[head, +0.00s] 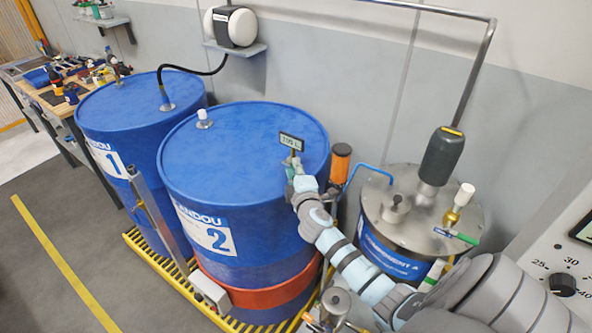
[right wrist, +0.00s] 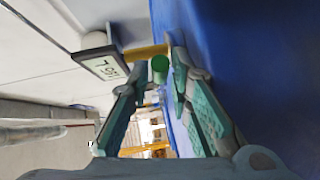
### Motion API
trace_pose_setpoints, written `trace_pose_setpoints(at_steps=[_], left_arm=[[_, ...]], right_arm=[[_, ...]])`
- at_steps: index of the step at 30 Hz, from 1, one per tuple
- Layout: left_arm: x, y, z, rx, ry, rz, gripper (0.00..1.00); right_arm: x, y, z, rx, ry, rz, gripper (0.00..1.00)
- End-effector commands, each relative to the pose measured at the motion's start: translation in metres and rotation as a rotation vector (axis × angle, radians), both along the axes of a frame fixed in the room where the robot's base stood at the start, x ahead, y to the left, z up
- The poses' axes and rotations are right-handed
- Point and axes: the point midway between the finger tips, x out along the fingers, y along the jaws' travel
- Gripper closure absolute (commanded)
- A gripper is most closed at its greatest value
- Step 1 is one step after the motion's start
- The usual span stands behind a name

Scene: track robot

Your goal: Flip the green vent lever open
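My right gripper (head: 297,168) reaches over the right rim of blue drum 2 (head: 240,150), beside a small display sign (head: 291,141). In the right wrist view its fingers (right wrist: 158,82) stand apart. A green cylindrical piece (right wrist: 159,68), with a yellow bar beside it, shows between or just beyond the fingertips; I cannot tell whether they touch it. It may be the green vent lever. Another green handle (head: 463,238) lies beside a brass valve on the steel tank lid (head: 430,213). My left gripper is not in view.
Blue drum 1 (head: 125,105) stands at the left. A dial panel (head: 560,265) is at the lower right. The floor at the left is clear.

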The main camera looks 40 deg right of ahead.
Motion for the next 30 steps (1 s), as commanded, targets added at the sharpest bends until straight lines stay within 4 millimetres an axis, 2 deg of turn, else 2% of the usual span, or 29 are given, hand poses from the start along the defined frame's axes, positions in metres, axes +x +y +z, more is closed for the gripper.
trace_pose_setpoints(at_steps=[1, 3, 17, 30], left_arm=[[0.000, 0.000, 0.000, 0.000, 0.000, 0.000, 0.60], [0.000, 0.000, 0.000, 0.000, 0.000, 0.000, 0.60], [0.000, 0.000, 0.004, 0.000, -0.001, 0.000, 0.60], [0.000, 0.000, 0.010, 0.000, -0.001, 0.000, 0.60]], right_arm=[[0.000, 0.000, 0.000, 0.000, 0.000, 0.000, 0.92], [0.000, 0.000, 0.000, 0.000, 0.000, 0.000, 1.00], [0.000, -0.001, 0.005, -0.016, 0.052, -0.009, 1.00], [0.005, 0.001, 0.020, -0.110, 0.363, -0.003, 1.00]])
